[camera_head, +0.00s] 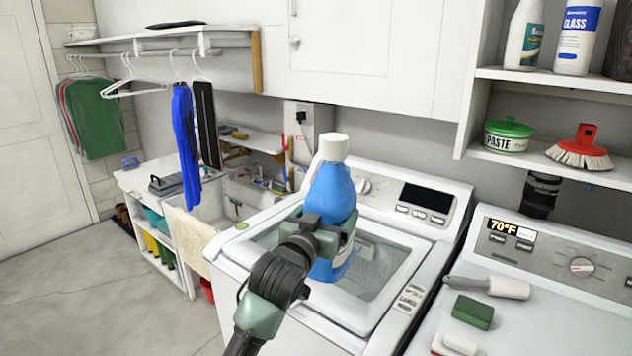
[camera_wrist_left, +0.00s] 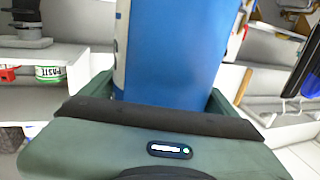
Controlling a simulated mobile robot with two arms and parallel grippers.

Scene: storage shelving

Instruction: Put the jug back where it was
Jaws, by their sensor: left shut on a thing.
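A blue jug (camera_head: 331,195) with a white cap is upright above the top-loading washer (camera_head: 222,247). My left gripper (camera_head: 330,232) is shut on the jug around its middle. In the left wrist view the blue jug (camera_wrist_left: 175,50) fills the space between the fingers of my left gripper (camera_wrist_left: 160,105). The jug's lower part is partly hidden behind the gripper in the head view. My right gripper is in neither view.
A dryer (camera_head: 560,330) at the right carries a lint roller (camera_head: 505,288) and a green sponge (camera_head: 473,312). Shelves at the upper right hold a white bottle (camera_head: 524,35), a glass cleaner bottle (camera_head: 577,38), a paste tub (camera_head: 507,136) and a red brush (camera_head: 583,150). A sink (camera_head: 235,204) stands left of the washer.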

